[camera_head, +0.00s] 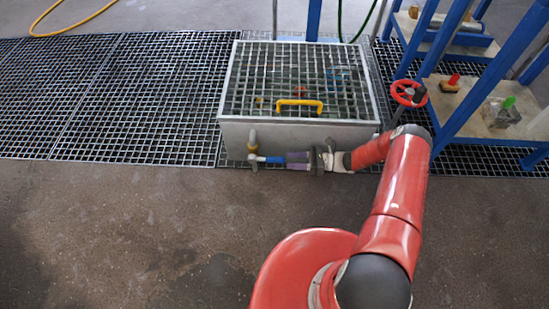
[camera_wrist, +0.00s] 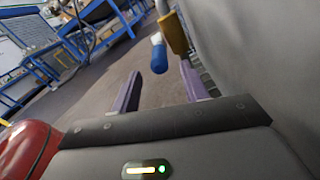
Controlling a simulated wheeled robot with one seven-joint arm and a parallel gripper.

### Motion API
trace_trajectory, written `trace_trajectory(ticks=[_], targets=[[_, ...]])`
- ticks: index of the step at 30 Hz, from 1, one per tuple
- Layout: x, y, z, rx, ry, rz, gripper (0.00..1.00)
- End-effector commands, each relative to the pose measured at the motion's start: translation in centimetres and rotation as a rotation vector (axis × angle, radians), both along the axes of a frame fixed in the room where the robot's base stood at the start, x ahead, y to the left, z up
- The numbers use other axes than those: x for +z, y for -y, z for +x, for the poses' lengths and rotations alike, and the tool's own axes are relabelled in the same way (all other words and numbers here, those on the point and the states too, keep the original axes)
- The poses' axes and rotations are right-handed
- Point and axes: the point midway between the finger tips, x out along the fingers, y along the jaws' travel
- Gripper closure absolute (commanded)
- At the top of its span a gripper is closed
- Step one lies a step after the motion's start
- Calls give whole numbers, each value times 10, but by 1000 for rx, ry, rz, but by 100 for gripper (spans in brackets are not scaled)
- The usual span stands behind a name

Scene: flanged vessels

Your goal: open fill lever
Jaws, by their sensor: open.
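The fill lever (camera_head: 272,159) is a small blue handle with a white part. It sticks out to the right from a brass-coloured valve (camera_head: 252,141) on the front left of a grey metal box. In the wrist view the lever's blue end (camera_wrist: 159,58) points toward me, beside the brass valve body (camera_wrist: 175,34). My gripper (camera_head: 288,160) is in front of the box, just right of the lever. Its purple fingers (camera_wrist: 160,68) are apart, with the lever's end showing in the gap between their tips. I cannot tell whether either finger touches it.
A red handwheel (camera_head: 408,93) and a blue frame (camera_head: 480,80) stand to the right. The box wall (camera_wrist: 255,60) is close on the right in the wrist view. The floor in front is clear.

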Motion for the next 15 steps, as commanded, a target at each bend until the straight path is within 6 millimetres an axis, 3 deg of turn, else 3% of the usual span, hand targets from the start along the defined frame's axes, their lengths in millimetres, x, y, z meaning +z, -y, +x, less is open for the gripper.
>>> trace_trajectory(ticks=[9, 15], targets=[[1, -50, 0, 6, 1, 0, 55], [1, -69, 1, 5, 2, -2, 55]])
